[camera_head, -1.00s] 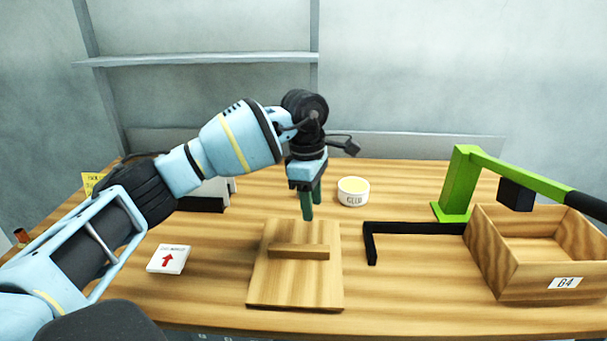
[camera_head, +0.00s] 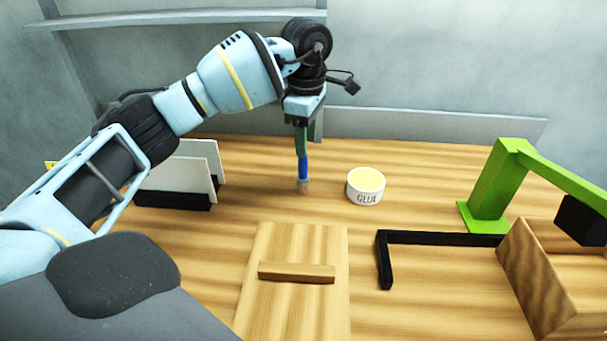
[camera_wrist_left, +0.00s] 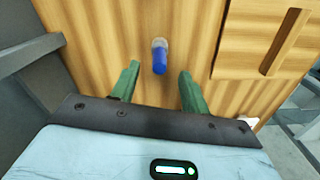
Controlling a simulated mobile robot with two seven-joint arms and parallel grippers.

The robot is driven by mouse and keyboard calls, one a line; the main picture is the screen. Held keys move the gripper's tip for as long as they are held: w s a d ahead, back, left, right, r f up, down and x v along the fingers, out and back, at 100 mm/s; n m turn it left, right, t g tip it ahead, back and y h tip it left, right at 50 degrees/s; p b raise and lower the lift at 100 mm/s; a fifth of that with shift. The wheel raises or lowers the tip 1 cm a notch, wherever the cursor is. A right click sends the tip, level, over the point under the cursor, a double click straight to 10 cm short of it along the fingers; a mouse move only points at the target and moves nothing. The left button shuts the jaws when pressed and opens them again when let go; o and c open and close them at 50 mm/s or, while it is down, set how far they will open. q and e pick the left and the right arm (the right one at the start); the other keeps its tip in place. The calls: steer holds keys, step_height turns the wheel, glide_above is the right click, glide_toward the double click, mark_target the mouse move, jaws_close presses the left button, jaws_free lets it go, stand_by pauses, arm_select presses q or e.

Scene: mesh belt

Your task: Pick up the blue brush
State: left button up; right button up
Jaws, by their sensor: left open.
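The blue brush (camera_head: 303,168) shows just below my left gripper in the head view, blue handle up and pale bristle end down near the table top. My left gripper (camera_head: 301,150) has green fingers pointing down, and its fingers hide the upper part of the handle. In the left wrist view, the brush (camera_wrist_left: 160,58) lies in line with the gap between the two spread fingertips (camera_wrist_left: 158,72), apart from both. Nothing is between the finger pads that I can see as held. My right gripper is not in view.
A white glue tub (camera_head: 366,187) stands right of the brush. A wooden board with a raised bar (camera_head: 296,272) lies in front. A black angled bar (camera_head: 440,239), a green arm stand (camera_head: 496,185) and a wooden box (camera_head: 530,275) are right. White panels in a black holder (camera_head: 172,200) stand left.

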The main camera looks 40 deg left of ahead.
mark_target(303, 178)
arm_select(q)
steer(key=shift+f, duration=1.2)
steer(key=shift+s+a+f+p, duration=0.1)
steer(key=shift+a+f+p, duration=0.05)
steer(key=shift+f, duration=0.95)
steer(key=shift+a+f+p, duration=0.15)
steer(key=shift+f, duration=1.45)
jaws_close()
steer(key=shift+r, duration=0.2)
